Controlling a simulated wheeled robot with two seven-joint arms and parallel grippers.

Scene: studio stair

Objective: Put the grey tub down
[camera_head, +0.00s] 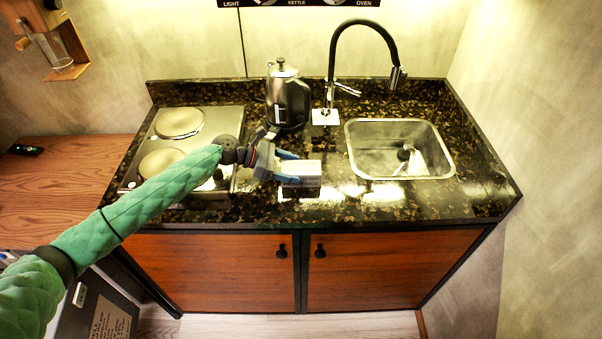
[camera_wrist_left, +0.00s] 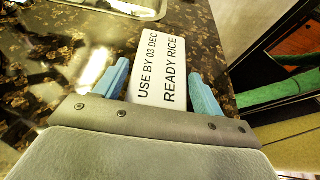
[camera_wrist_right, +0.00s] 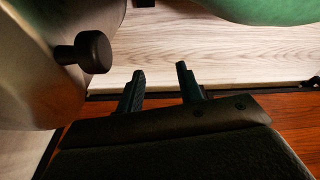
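In the left wrist view the tub (camera_wrist_left: 160,75) shows a white label reading "USE BY 03 DEC READY RICE". My left gripper (camera_head: 287,168) has its blue fingers on both sides of the tub and appears shut on it. I cannot tell whether its underside touches the counter. My right gripper (camera_wrist_right: 160,85) is open and empty, low by the wooden cabinet front.
A metal kettle (camera_head: 287,98) stands behind the tub. The sink (camera_head: 354,150) with a black tap (camera_head: 334,62) is to the right, and a hob (camera_head: 207,130) with two round plates to the left. The counter (camera_head: 330,210) is bare in front of the tub.

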